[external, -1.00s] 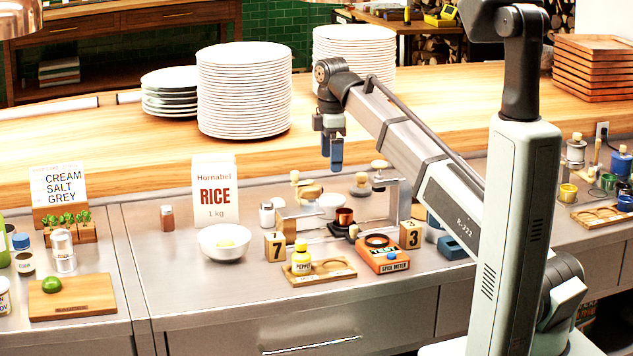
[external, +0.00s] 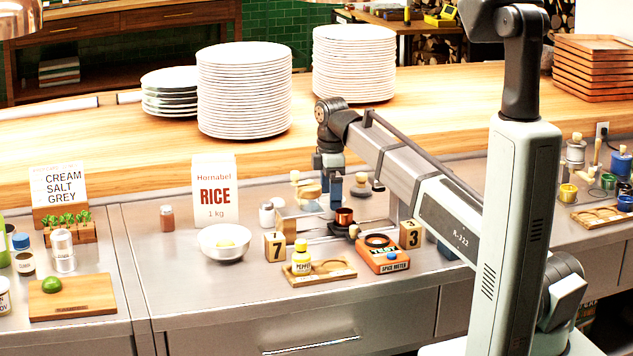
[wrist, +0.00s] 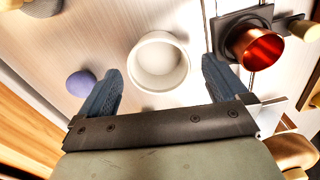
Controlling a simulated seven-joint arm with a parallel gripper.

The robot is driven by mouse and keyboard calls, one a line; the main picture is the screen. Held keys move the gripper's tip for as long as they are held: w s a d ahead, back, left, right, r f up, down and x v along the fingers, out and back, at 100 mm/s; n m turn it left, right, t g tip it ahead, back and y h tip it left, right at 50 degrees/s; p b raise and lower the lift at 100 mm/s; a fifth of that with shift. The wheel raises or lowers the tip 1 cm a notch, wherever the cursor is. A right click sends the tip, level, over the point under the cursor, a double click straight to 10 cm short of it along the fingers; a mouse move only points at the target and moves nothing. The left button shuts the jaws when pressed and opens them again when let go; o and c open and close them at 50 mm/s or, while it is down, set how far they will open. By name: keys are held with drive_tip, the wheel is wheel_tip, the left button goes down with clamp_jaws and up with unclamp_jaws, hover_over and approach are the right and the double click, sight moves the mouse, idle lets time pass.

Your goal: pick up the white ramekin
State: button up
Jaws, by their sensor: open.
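The white ramekin (wrist: 158,86) shows in the wrist view as a round, empty, upright cup on the pale metal surface. My gripper (wrist: 160,66) is open, with one blue finger at the left and one at the right of the ramekin in the picture. I see no clear contact; the height gap is hard to judge. In the external view my gripper (external: 330,190) points down over the cluttered middle of the steel counter, and its fingers largely hide the ramekin there.
A copper cup (wrist: 262,50) in a dark holder is close to the right finger; it also shows in the external view (external: 344,217). A purple round thing (wrist: 81,82) lies left of the left finger. A white bowl (external: 224,246) and rice box (external: 214,190) stand further left.

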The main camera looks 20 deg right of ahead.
drive_tip(key=shift+f, duration=1.4)
drive_tip(key=shift+c, duration=0.2)
drive_tip(key=c, duration=1)
drive_tip(key=shift+r, duration=0.15)
